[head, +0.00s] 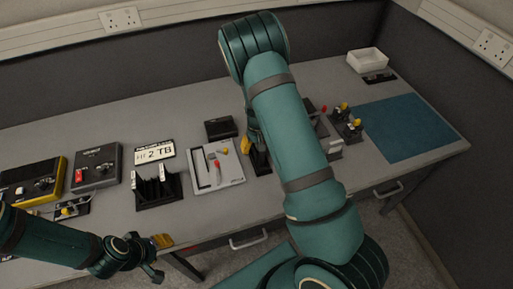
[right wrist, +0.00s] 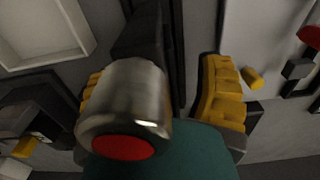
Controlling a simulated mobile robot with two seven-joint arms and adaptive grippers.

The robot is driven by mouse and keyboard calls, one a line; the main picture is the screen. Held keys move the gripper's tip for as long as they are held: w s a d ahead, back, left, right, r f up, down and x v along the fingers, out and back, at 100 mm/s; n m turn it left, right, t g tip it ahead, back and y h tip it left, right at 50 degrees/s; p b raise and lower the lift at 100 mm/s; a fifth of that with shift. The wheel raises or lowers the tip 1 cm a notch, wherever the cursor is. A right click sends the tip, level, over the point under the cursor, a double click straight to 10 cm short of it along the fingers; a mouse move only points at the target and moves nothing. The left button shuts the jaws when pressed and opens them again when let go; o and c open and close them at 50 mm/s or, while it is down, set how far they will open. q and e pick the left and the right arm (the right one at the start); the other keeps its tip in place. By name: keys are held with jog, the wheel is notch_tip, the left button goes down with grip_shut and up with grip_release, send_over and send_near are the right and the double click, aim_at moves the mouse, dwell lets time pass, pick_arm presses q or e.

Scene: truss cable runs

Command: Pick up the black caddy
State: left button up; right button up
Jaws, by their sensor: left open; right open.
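The black caddy is most likely the dark, narrow piece (head: 261,161) just right of the white board in the head view, partly hidden by my right arm. In the right wrist view a dark upright part (right wrist: 145,35) shows between the yellow fingers, with a metal cylinder with a red end in front of it. My right gripper (head: 251,146) is open and close over this spot; its fingers also show in the right wrist view (right wrist: 158,92). I cannot tell if they touch it. My left gripper (head: 160,256) is open and empty by the table's front edge.
A white board (head: 203,182) with small coloured parts lies left of my right gripper. A blue mat (head: 408,130) lies clear at the right.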

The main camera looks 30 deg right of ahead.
grip_shut()
dwell(0.4)
